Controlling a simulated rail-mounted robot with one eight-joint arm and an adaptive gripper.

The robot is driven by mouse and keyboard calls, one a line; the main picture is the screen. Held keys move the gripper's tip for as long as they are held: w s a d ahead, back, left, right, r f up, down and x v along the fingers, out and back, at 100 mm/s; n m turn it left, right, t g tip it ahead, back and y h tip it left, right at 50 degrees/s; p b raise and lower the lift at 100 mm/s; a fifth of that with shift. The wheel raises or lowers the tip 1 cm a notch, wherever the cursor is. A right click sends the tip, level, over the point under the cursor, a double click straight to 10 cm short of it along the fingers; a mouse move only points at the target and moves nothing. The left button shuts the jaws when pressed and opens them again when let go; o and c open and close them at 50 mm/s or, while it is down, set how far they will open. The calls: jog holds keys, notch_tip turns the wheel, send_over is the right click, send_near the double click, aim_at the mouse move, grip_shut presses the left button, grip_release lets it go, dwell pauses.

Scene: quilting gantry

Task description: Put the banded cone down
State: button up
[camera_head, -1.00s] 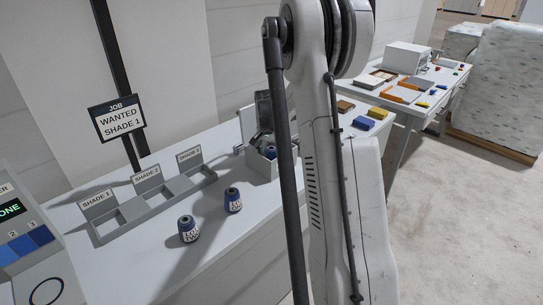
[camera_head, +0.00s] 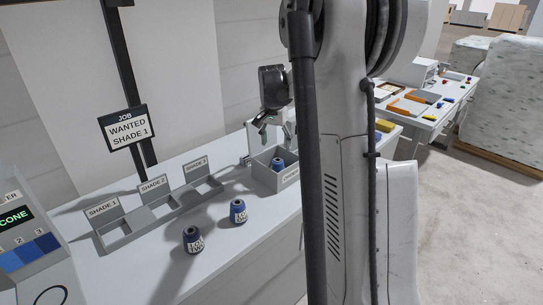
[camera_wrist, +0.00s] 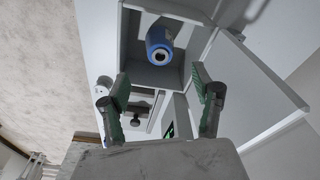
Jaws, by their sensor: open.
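A blue cone (camera_head: 277,164) stands in the grey open bin (camera_head: 289,178) at the back of the table. The wrist view shows the same cone (camera_wrist: 160,43) end-on, inside the bin (camera_wrist: 151,77). I cannot make out a band on it. My gripper (camera_head: 275,128) is above the bin, apart from the cone. In the wrist view its green-padded fingers (camera_wrist: 161,88) are spread with nothing between them. Two more blue cones with white printed labels stand on the table, one at the front (camera_head: 193,240) and one behind it (camera_head: 238,212).
A three-part tray has slots marked Shade 1 (camera_head: 115,230), Shade 2 (camera_head: 160,208) and Shade 3 (camera_head: 203,184), all looking empty. A job sign (camera_head: 128,128) reads "Wanted Shade 1". A console (camera_head: 25,245) stands at the left. My arm hides part of the right side.

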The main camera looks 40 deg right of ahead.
jog(key=s+a+r+n+t, duration=0.25)
jog(key=s+a+r, duration=0.25)
jog(key=a, duration=0.6)
jog(key=s+a+r+n+t, duration=0.1)
jog(key=s+a+r+n, duration=0.35)
jog(key=a, duration=0.65)
jog(key=s+a+f+n+t+y, duration=0.1)
jog(key=s+a+f+n+t, duration=0.2)
jog(key=s+a, duration=1.2)
jog(key=s+n, duration=0.1)
jog(key=n, duration=0.1)
jog(key=shift+a+f+n+y, duration=0.2)
jog(key=shift+n+y, duration=0.1)
jog(key=shift+n, duration=0.1)
jog(key=shift+f, duration=0.1)
jog(key=shift+f+b, duration=0.7)
jog(key=shift+b, duration=0.05)
